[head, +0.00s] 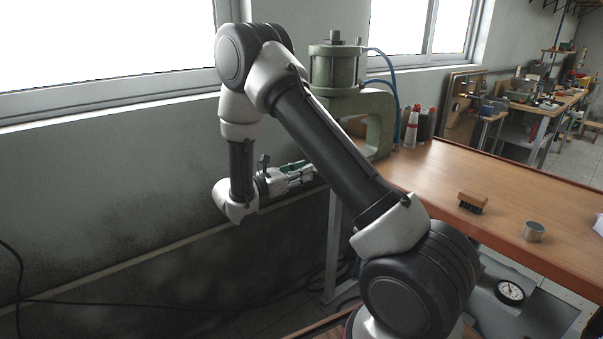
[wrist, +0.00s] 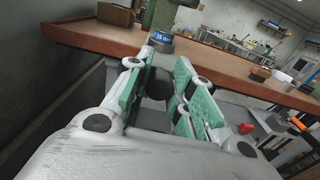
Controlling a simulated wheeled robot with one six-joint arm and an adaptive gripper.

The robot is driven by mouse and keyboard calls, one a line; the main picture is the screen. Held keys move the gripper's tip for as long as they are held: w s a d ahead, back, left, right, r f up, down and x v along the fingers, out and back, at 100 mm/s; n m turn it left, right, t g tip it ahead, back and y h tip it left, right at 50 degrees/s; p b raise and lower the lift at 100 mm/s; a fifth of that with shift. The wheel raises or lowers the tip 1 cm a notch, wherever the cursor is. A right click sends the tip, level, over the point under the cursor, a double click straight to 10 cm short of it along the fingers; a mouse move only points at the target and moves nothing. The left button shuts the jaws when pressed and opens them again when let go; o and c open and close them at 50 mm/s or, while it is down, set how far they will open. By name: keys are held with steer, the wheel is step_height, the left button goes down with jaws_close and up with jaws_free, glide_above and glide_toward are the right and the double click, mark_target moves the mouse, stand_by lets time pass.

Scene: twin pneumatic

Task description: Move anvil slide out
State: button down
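The green pneumatic press (head: 380,128) stands at the left end of the wooden bench, its upright cylinder (head: 335,68) on top. My arm covers its lower part in the head view. In the wrist view, part of the press (wrist: 163,14) rises straight ahead above a blue label (wrist: 162,38). A dark round knob (wrist: 157,86) shows below the label, between my green-padded fingers; I take it for the anvil slide's knob. My gripper (wrist: 166,88) is open, with a gap beside the knob, and I cannot tell whether either finger touches it. In the head view my gripper (head: 312,172) points right, towards the bench end.
The wooden bench (head: 540,190) carries a brush (head: 472,202), a metal cup (head: 533,232) and several bottles (head: 412,128) beside the press. A dial gauge (head: 510,292) lies on a lower surface. The wall and window are close on the left.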

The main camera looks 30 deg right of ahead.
steer(key=s+a, duration=0.2)
steer(key=a, duration=1)
steer(key=shift+s+a, duration=0.2)
steer(key=c, duration=1.2)
jaws_free()
steer(key=s+a, duration=0.2)
steer(key=a, duration=0.9)
steer(key=shift+s+a, duration=0.15)
steer(key=shift+a, duration=0.25)
steer(key=shift+f, duration=0.1)
